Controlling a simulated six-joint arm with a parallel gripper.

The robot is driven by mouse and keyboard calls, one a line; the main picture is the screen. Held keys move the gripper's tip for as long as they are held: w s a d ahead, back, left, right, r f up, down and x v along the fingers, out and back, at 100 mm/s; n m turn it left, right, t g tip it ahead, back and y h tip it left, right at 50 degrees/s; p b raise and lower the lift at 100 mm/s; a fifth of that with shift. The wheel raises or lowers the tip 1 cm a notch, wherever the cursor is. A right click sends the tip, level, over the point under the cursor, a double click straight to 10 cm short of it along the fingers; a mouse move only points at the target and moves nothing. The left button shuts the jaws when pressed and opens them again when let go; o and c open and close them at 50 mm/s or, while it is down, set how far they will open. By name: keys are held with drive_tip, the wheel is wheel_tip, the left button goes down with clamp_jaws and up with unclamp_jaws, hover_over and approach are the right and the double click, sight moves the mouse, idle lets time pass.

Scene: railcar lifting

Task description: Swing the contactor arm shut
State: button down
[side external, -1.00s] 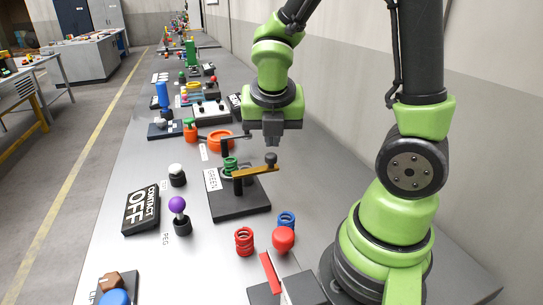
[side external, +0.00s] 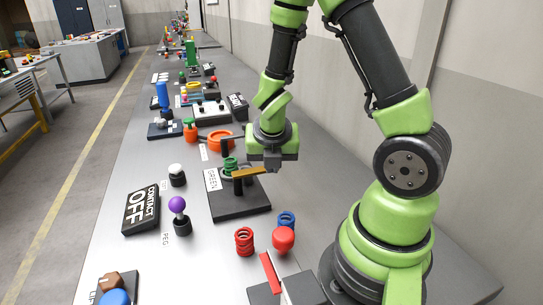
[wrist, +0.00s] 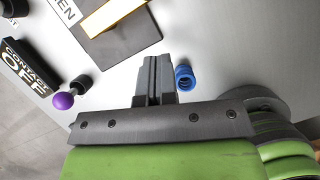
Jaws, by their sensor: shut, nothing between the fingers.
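The contactor arm (side external: 247,173) is a brass-coloured bar on a dark base (side external: 240,203) labelled GREEN. Two dark posts and a green coil (side external: 230,163) stand on this base. The bar's right end and its dark knob are hidden by my gripper (side external: 276,167) in the side view. My gripper is shut and empty, pointing down, at the knob end of the bar. I cannot tell whether it touches the knob. In the wrist view, my closed fingers (wrist: 151,62) show below the base, and part of the bar (wrist: 112,16) is at the top edge.
A black sign (side external: 141,209) reads CONTACT OFF. A purple-topped peg (side external: 178,206), a red coil (side external: 244,241), a blue coil (side external: 287,219) and a red knob (side external: 284,239) stand near the base. An orange ring (side external: 220,139) lies behind it.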

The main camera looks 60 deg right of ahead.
drive_tip(key=shift+w+d+f, duration=0.2)
drive_tip(key=shift+w+d, duration=0.15)
drive_tip(key=shift+d, duration=0.3)
drive_tip(key=shift+w+d+f, duration=0.2)
drive_tip(key=shift+w+d, duration=0.15)
drive_tip(key=shift+d, duration=0.3)
drive_tip(key=shift+w+d+f, duration=0.2)
drive_tip(key=shift+w+d, duration=0.15)
drive_tip(key=shift+d, duration=0.3)
drive_tip(key=shift+w+d, duration=0.2)
drive_tip(key=shift+d, duration=0.3)
drive_tip(key=d+n, duration=0.1)
drive_tip(key=n, duration=0.1)
drive_tip(key=w+d+n+t+y, duration=0.1)
drive_tip(key=shift+w+d+n, duration=0.1)
drive_tip(key=shift+w+n, duration=0.15)
drive_tip(key=shift+n, duration=0.15)
drive_tip(key=w+d+n+y, duration=0.1)
drive_tip(key=w+n+y, duration=0.4)
drive_tip(key=n, duration=0.9)
drive_tip(key=shift+w+d+n+t, duration=0.2)
drive_tip(key=shift+w+n+t, duration=0.2)
drive_tip(key=shift+w, duration=1.5)
drive_tip(key=shift+f, duration=0.1)
